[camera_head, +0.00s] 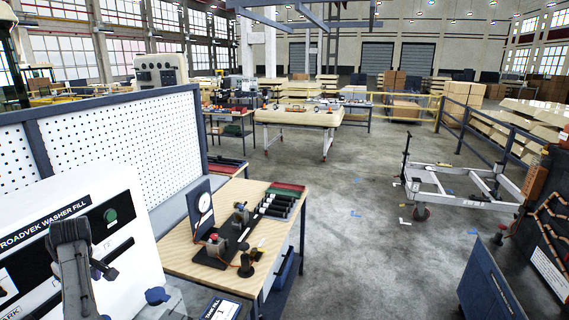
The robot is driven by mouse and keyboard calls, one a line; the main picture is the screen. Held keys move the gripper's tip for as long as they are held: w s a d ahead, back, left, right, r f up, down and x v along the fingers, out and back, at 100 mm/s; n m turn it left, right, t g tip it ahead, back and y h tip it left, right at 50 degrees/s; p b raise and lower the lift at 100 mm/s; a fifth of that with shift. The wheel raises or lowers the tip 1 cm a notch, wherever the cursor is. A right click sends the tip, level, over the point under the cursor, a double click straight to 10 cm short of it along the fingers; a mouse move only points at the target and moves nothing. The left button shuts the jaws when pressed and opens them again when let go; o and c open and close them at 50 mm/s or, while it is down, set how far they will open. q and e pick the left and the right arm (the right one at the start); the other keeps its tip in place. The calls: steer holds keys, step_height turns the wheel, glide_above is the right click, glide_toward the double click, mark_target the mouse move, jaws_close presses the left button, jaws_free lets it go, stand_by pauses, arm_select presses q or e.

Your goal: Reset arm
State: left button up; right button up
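A dark grey jointed shape (75,262) rises from the bottom edge at the lower left, in front of the white washer fill panel (125,195). It may be part of my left arm, but I cannot make out two fingertips on it, nor whether it is open or shut. A small black part (105,270) shows at its right side; whether the two touch is unclear. My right arm and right gripper do not show.
A white pegboard (120,140) is behind the panel. A wheeled frame trolley (460,185) stands at the right. A blue cabinet (488,285) is lower right. The middle floor is clear.

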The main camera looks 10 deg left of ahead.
arm_select(q)
step_height(320, 180, up, 18)
steer(key=d+m+t+y, duration=0.1)
steer(key=m+t+y, duration=0.2)
steer(key=m+t, duration=0.35)
steer(key=s+d+r+m+t, duration=0.1)
steer(key=d+t, duration=0.2)
steer(key=d, duration=0.2)
steer(key=d+r+m+t, duration=0.1)
steer(key=d+m+t, duration=0.1)
steer(key=d, duration=0.4)
steer(key=s+d+f+m+h, duration=0.25)
steer(key=s+d+f, duration=0.35)
steer(key=d+f, duration=0.45)
steer(key=s+d+f+m+h, duration=0.2)
steer(key=s+d+f+m, duration=0.3)
steer(key=d+f, duration=0.55)
steer(key=s+d+f+g+h, duration=0.15)
steer(key=s+f+g, duration=0.25)
steer(key=s+f, duration=0.75)
steer(key=s+d+f+g, duration=0.3)
steer(key=s+f+g, duration=0.1)
steer(key=s+f, duration=0.8)
steer(key=w+r+p+v, duration=0.1)
steer(key=w+p+v, duration=0.1)
steer(key=p+v, duration=1)
steer(key=shift+d+r+p, duration=0.15)
steer(key=shift+r+p, duration=0.25)
steer(key=shift+r, duration=0.15)
